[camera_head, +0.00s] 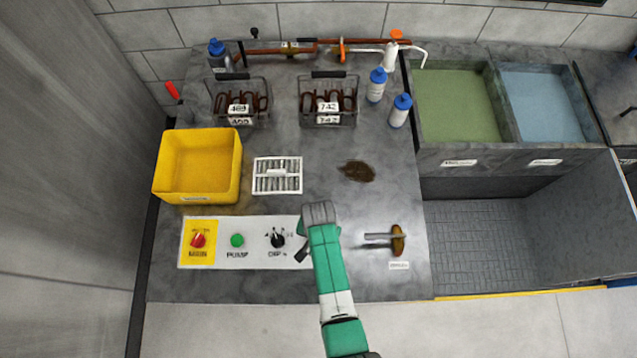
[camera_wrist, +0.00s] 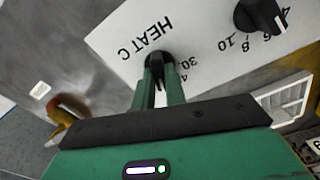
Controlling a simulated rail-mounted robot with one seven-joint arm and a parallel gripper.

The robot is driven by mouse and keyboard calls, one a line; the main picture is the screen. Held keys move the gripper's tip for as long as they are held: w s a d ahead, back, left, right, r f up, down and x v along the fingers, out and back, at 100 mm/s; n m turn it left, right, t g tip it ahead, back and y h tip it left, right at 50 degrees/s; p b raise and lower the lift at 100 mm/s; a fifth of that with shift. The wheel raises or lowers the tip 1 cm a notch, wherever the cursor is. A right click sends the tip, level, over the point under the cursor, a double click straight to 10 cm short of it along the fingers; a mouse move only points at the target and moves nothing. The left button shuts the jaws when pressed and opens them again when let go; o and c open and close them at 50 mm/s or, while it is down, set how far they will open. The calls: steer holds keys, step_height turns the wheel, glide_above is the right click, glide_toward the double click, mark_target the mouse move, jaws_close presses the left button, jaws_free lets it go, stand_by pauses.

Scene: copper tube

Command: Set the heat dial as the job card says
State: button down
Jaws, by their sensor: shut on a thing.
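The heat dial (camera_wrist: 159,60) is a black round knob on the white panel (camera_wrist: 115,45), beside the printed words "HEAT C". My gripper (camera_wrist: 159,78) is shut on the dial, with one finger on each side of it. The fingers cover part of the knob, and its pointer cannot be made out. Only some scale numbers, such as 30, show beside it. No readable job card is in view.
The panel also has a red main knob (camera_head: 198,240), a green pump button (camera_head: 237,240) and a black dip knob (camera_head: 277,238). A yellow bin (camera_head: 236,185) and a white rack (camera_head: 278,187) stand behind it.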

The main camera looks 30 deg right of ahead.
stand_by(0.4)
steer(key=c, duration=1.4)
jaws_free()
steer(key=shift+c, duration=0.2)
steer(key=shift+r, duration=0.1)
step_height(320, 180, up, 8)
steer(key=shift+f+p, duration=0.2)
steer(key=shift+p, duration=0.8)
